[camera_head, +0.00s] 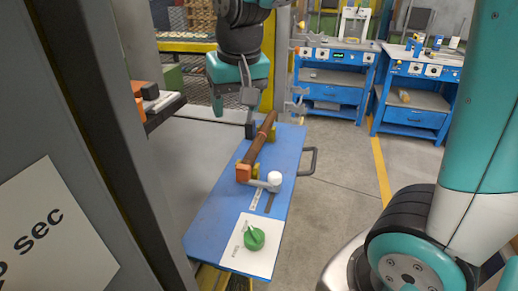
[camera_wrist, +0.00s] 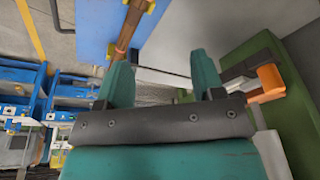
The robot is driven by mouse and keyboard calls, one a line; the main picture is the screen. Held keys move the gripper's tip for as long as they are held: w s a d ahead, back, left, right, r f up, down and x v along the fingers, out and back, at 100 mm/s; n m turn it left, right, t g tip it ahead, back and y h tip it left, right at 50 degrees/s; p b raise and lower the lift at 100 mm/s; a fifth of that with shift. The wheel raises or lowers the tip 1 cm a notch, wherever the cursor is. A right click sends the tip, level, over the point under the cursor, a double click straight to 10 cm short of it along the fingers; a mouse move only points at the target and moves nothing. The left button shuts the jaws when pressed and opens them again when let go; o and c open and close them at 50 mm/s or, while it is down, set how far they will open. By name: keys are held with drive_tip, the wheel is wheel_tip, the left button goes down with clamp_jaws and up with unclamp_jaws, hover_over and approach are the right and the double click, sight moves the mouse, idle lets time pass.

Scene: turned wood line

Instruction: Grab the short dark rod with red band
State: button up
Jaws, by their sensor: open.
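A dark brown rod (camera_head: 257,148) lies lengthwise on the blue tabletop (camera_head: 215,213), resting on small yellow supports. In the wrist view the rod (camera_wrist: 127,33) runs up from behind the left finger. My gripper (camera_head: 235,118) is open and empty, its teal and dark fingers hanging just beyond and left of the rod's far end. In the wrist view my gripper (camera_wrist: 162,76) shows both fingers apart, with nothing between them. The rod's far tip is partly hidden there.
A green knob (camera_head: 254,238) stands on a white panel in front. A dark grey post (camera_head: 65,130) blocks the left.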

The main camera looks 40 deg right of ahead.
drive_tip(key=w+d+f+m+h+b, duration=0.2)
drive_tip(key=w+d+m+h+b, duration=0.1)
drive_tip(key=w+d+m, duration=0.55)
hover_over(261, 133)
drive_tip(key=a, duration=0.2)
drive_tip(key=shift+n, duration=0.35)
drive_tip(key=f, duration=1)
drive_tip(key=shift+s+d, duration=0.1)
drive_tip(key=shift+s, duration=0.3)
drive_tip(key=shift+s+p+x, duration=0.15)
drive_tip(key=shift+p+x, duration=0.05)
drive_tip(key=shift+x, duration=1.3)
drive_tip(key=shift+s+p+x, duration=0.15)
drive_tip(key=shift+x, duration=1.35)
drive_tip(key=shift+d, duration=0.1)
drive_tip(key=c, duration=1.1)
drive_tip(key=shift+o, duration=0.2)
